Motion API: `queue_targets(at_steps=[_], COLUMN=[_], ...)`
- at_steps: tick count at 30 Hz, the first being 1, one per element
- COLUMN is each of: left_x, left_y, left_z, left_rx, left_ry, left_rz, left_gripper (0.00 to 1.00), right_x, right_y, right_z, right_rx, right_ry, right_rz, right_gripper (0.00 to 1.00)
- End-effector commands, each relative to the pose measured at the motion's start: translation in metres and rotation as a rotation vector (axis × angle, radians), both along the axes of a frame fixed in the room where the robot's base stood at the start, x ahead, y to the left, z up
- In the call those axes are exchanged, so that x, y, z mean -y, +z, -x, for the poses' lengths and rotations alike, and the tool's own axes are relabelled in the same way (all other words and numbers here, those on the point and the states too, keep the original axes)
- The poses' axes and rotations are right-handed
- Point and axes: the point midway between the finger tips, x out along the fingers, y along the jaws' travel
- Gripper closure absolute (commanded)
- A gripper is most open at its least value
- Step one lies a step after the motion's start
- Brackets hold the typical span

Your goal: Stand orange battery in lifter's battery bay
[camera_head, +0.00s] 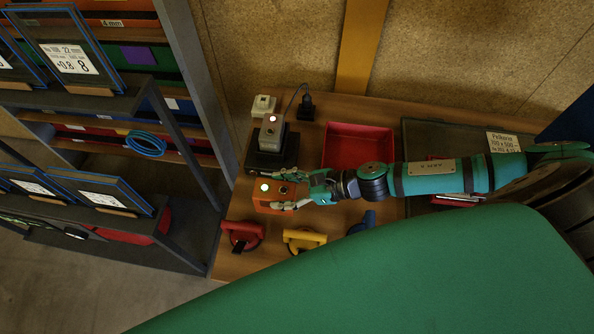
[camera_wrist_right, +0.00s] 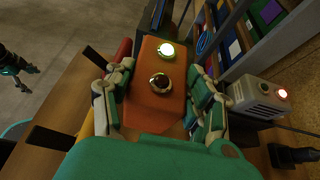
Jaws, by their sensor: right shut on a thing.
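My right gripper (camera_head: 290,190) is shut on the orange battery (camera_head: 264,197), with fingers on two opposite sides. In the right wrist view the battery (camera_wrist_right: 150,108) lies between the fingers (camera_wrist_right: 160,100) and shows a lit green lamp and a dark round knob. The battery is over the left part of the bench; whether it touches the wood I cannot tell. Suction lifters stand at the bench front: red (camera_head: 243,233), yellow (camera_head: 304,239) and blue (camera_head: 367,219), the last partly hidden. No battery bay can be made out. A small dark and teal gripper, apparently my left (camera_wrist_right: 18,72), shows at the wrist view's edge.
A grey battery (camera_head: 271,133) with a red lamp stands in a black base (camera_head: 263,161) behind the orange one. Beside them are a dark plug (camera_head: 306,107) and a red tray (camera_head: 358,134). A rack with framed panes (camera_head: 72,58) stands left of the bench.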

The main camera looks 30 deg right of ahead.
Motion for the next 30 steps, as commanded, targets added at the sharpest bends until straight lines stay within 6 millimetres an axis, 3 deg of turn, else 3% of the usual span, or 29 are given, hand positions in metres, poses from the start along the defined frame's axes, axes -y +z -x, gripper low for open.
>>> queue_targets(at_steps=[3,18,30], left_x=[-0.001,0.017,0.011], left_y=[0.000,0.004,-0.001], left_z=[-0.003,-0.007,-0.007], left_rx=[0.003,0.012,0.012], left_ry=[0.001,-0.003,-0.003], left_rz=[-0.001,0.022,0.014], left_gripper=[0.21,0.21,0.21], right_x=[-0.001,-0.001,-0.001], right_y=[-0.020,-0.073,-0.079], right_z=[0.000,-0.001,-0.001], right_rx=[-0.001,0.002,0.004], right_ry=[-0.002,-0.002,0.000], right_rz=[-0.004,-0.003,-0.003], right_gripper=[1.00,1.00,1.00])
